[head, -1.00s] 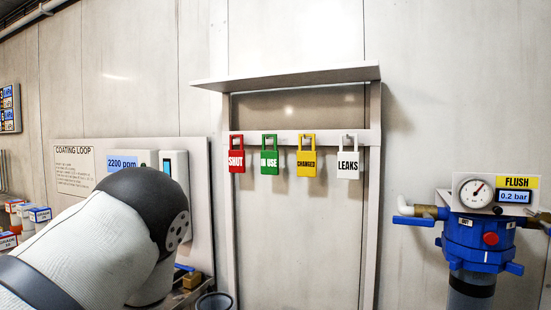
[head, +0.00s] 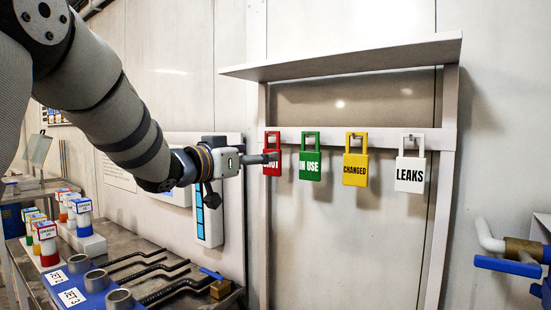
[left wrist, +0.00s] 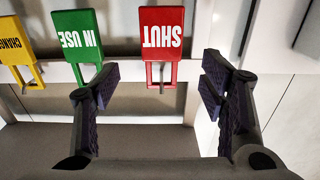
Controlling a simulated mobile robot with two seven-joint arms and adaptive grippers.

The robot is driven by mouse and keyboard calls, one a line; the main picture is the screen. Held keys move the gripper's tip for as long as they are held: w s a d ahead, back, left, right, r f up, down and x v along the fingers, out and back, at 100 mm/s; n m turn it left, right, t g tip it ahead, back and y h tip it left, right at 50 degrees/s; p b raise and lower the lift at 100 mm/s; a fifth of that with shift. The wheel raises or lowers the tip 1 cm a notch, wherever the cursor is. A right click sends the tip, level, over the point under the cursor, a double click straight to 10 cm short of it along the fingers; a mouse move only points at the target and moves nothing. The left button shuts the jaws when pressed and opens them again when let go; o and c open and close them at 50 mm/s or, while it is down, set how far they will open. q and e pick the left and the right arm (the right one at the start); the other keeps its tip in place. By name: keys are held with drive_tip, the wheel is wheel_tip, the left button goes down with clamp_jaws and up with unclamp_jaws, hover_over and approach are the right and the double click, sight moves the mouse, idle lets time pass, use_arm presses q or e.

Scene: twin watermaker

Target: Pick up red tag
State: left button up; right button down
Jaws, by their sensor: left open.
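The red tag (head: 272,171) hangs from the rail at the left end of a row of padlock-shaped tags, partly hidden behind my left gripper (head: 262,159) in the head view. In the left wrist view the picture is upside down, and the red tag (left wrist: 161,35) reads SHUT. My left gripper (left wrist: 160,83) is open there, with one finger on each side of the red tag's shackle in the picture. No contact shows. My right gripper is not in view.
The green tag (head: 310,160), yellow tag (head: 355,169) and white tag (head: 410,174) hang to the right on the same rail (head: 383,139). A shelf (head: 345,60) juts out above. A bench with bottles and blue fittings (head: 90,285) stands at lower left.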

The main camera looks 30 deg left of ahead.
sight(273, 175)
use_arm(q)
drive_tip(key=w, duration=0.5)
drive_tip(key=w+f, duration=0.1)
drive_tip(key=w, duration=0.1)
drive_tip(key=shift+w+d, duration=0.2)
drive_tip(key=shift+w, duration=0.05)
drive_tip(key=shift+s, duration=0.15)
drive_tip(key=shift+c, duration=0.2)
drive_tip(key=c, duration=1)
